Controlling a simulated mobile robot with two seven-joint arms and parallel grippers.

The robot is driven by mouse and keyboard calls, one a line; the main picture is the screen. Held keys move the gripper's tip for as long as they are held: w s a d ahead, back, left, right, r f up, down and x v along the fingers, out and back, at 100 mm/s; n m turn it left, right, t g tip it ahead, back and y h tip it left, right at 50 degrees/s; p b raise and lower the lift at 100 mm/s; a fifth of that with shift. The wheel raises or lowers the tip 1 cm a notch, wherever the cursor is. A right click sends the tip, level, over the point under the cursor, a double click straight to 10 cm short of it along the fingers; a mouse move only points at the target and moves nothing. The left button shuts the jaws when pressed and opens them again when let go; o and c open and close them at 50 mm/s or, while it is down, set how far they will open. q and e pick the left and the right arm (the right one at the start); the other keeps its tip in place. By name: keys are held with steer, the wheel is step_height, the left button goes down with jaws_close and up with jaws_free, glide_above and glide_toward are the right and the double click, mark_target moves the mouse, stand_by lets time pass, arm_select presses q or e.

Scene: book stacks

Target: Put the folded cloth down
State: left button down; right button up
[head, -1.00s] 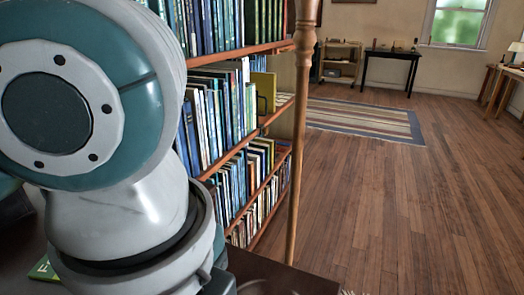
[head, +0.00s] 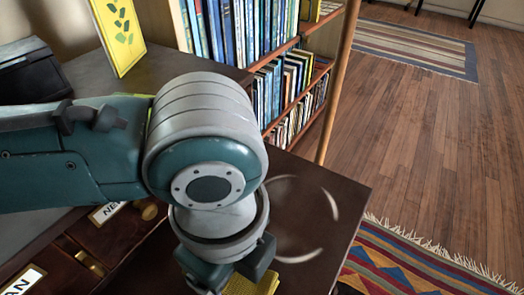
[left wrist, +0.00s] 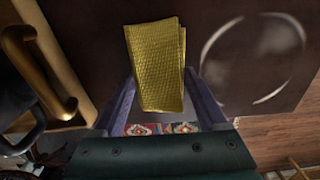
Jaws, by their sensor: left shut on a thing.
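The folded cloth is yellow with a fine woven pattern and layered edges. In the left wrist view the cloth (left wrist: 157,60) stands out between the fingers of my left gripper (left wrist: 160,82), which is shut on it. In the head view only a piece of the cloth (head: 250,286) shows at the bottom edge, beside my left gripper (head: 228,272), partly hidden by it. The cloth is over or at the dark brown top (head: 335,190); I cannot tell whether it touches it. My right gripper is not in view.
A pale broken ring mark (head: 333,205) lies on the bare dark top. A yellow book with a leaf design (head: 120,35) stands at the back left. Drawers with brass pulls (head: 92,263) are at lower left. A full bookcase (head: 290,85) stands behind; a patterned rug (head: 410,265) lies right.

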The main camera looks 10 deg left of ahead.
arm_select(q)
steer(key=shift+f, duration=0.35)
jaws_free()
steer(key=shift+b, duration=0.6)
steer(key=r+p, duration=0.2)
steer(key=r, duration=0.3)
steer(key=r+p, duration=0.1)
steer(key=r, duration=0.4)
steer(key=shift+w+d+r+p, duration=0.1)
steer(key=shift+w+r+p, duration=0.1)
steer(key=shift+p, duration=0.15)
